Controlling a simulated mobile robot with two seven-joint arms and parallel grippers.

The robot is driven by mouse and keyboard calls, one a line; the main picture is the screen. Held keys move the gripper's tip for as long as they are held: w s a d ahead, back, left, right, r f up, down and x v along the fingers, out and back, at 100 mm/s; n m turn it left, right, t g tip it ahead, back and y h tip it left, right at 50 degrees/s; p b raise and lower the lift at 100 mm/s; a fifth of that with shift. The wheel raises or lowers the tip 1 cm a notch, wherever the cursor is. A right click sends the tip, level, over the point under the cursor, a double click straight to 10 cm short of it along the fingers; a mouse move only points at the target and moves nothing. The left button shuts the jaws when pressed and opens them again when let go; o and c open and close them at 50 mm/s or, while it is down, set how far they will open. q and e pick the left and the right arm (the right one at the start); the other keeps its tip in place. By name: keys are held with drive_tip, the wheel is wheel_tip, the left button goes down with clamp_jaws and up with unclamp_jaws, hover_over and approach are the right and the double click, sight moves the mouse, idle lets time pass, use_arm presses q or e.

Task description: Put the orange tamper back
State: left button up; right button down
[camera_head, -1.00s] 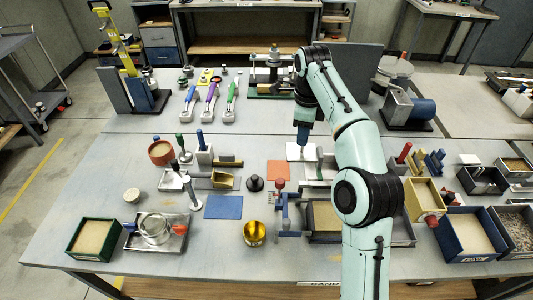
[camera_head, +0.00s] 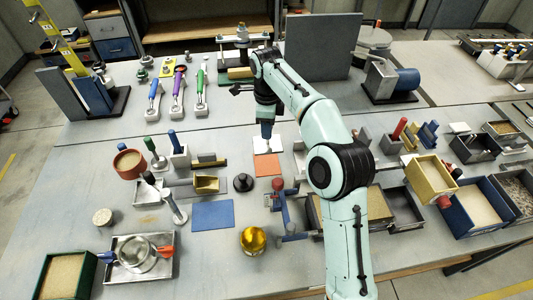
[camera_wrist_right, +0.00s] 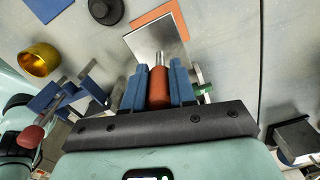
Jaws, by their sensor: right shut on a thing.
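The orange tamper has an orange handle (camera_wrist_right: 158,88) on a thin metal shaft, with a flat square metal foot (camera_wrist_right: 157,42). My right gripper (camera_head: 267,131) is shut on the handle, with its blue fingers on both sides of it in the wrist view (camera_wrist_right: 158,75). In the head view the foot (camera_head: 266,146) shows pale below the fingers, and the handle is hidden. The foot lies just beyond the orange mat (camera_head: 268,166) and overlaps its far edge in the wrist view. I cannot tell whether the foot touches the table. My left gripper is out of view.
A black knob-shaped piece (camera_head: 243,182), a blue mat (camera_head: 212,215) and a gold cup (camera_head: 253,240) are near the orange mat. A blue clamp-like stand (camera_head: 287,214) is close on the near side. Several tools and trays crowd both sides.

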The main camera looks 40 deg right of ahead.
sight(266, 143)
wheel_tip(266, 143, down, 4)
drive_tip(key=shift+w+r+b, duration=0.1)
drive_tip(key=shift+b, duration=0.25)
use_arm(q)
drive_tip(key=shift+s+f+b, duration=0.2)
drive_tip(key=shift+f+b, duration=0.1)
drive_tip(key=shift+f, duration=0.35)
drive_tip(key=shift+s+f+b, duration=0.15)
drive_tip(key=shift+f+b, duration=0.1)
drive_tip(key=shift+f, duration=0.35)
use_arm(e)
drive_tip(key=shift+f, duration=2.6)
drive_tip(key=shift+w+f, duration=0.1)
drive_tip(key=shift+f, duration=0.05)
drive_tip(key=c, duration=0.9)
unclamp_jaws()
wheel_tip(266, 143, up, 12)
drive_tip(key=p, duration=0.3)
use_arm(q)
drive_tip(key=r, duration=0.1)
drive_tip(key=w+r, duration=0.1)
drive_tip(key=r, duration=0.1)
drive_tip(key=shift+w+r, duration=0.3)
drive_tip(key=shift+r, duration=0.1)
